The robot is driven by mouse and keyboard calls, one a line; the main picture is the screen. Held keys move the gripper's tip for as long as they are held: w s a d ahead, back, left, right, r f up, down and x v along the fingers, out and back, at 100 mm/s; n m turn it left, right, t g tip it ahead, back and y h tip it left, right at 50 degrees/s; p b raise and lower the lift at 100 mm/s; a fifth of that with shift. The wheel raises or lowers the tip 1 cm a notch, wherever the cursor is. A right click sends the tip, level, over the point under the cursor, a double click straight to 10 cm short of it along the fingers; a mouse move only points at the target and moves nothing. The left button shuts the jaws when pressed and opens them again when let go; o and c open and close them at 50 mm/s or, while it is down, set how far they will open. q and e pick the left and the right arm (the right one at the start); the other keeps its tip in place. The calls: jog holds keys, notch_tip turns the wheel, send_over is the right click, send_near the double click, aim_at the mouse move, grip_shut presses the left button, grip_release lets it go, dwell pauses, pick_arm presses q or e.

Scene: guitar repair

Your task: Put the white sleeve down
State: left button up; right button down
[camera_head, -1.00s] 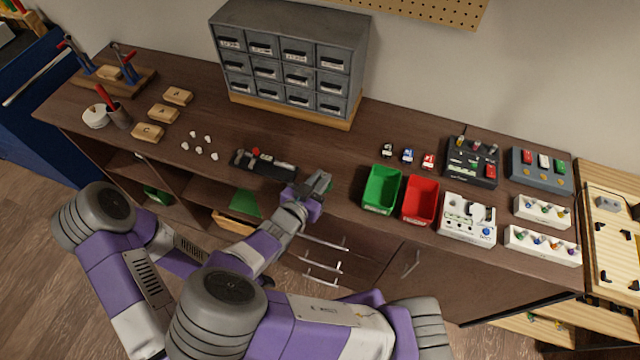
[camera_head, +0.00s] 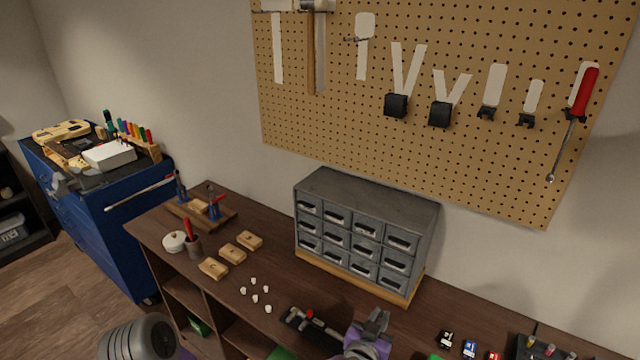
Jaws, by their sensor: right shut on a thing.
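My right gripper (camera_head: 372,324) is at the bottom edge of the head view, over the bench top, with its fingers close together. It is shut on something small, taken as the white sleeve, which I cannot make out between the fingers. Several small white pieces (camera_head: 254,281) lie loose on the bench to the left of it. My left gripper is out of view.
A grey drawer cabinet (camera_head: 366,225) stands behind the gripper. A pegboard (camera_head: 420,150) hangs above. Small coloured pedals (camera_head: 469,348) are at lower right.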

jog(key=w+d+r+n+t+y, duration=0.1)
jog(key=w+d+r+n+y, duration=0.2)
jog(key=y, duration=0.4)
jog(key=shift+w+d+r+n+t, duration=0.15)
jog(key=shift+w+r+n+t, duration=0.35)
jog(key=shift+n, duration=0.8)
jog(key=shift+w+f, duration=0.2)
jog(key=shift+f, duration=0.05)
jog(key=s+a+f+m+g+h, duration=0.2)
jog(key=s+a+m+h, duration=0.1)
jog(key=s+m+h, duration=0.1)
jog(key=s+a+f+m+g+h, duration=0.2)
jog(key=s+a+m+h, duration=0.1)
jog(key=s+m+h, duration=0.2)
jog(key=shift+s+f+g+h, duration=0.4)
jog(key=shift+s+h, duration=0.5)
jog(key=shift+s, duration=0.35)
jog(key=shift+d, duration=0.1)
